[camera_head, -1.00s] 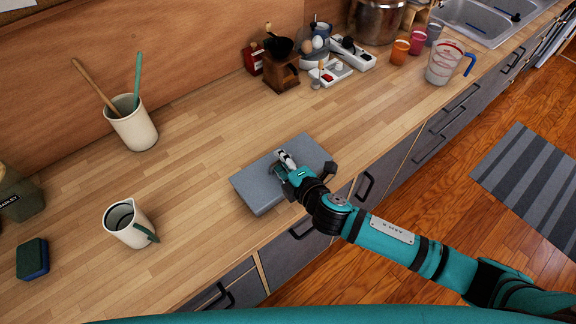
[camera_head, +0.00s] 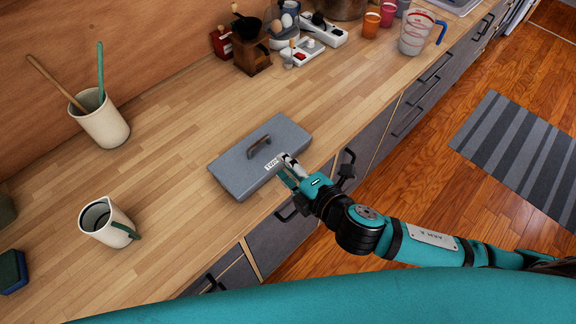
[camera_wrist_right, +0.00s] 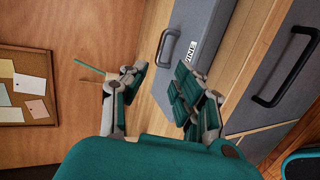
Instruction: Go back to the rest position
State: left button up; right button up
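My right gripper (camera_head: 287,172) is at the front edge of a grey lidded box (camera_head: 232,171) on the wooden counter. The box is shut, with a dark handle (camera_head: 259,146) on its lid and a small white label near the gripper. In the right wrist view the gripper (camera_wrist_right: 160,90) has its fingers spread apart with nothing between them. The box (camera_wrist_right: 205,40) and its handle (camera_wrist_right: 166,47) lie beyond the fingers there. The handle is clear of the fingers. My left gripper shows in neither view.
A utensil crock (camera_head: 103,122) and a white pitcher (camera_head: 104,224) stand on the left of the counter (camera_head: 180,120). A wooden grinder (camera_head: 251,58), cups and a measuring jug (camera_head: 415,35) stand at the back. Drawer handles line the front below the counter edge.

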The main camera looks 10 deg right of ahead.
dwell(0.3)
jog(key=s+d+f+m+g+h, duration=0.35)
jog(key=s+d+m, duration=0.4)
jog(key=m, duration=0.35)
jog(key=s+d+f+m+g+h, duration=0.3)
jog(key=s+d+f+m+g, duration=0.2)
jog(key=s+d+m, duration=0.45)
notch_tip(320, 180, down, 31)
jog(key=s+a+m+g+b, duration=0.1)
jog(key=a+g+b, duration=0.1)
jog(key=b, duration=0.1)
jog(key=s+d+f+b, duration=0.2)
jog(key=s+f, duration=1.4)
jog(key=shift+d+f+g, duration=0.25)
jog(key=shift+d+g, duration=0.05)
jog(key=shift+g, duration=0.05)
jog(key=shift+s, duration=0.1)
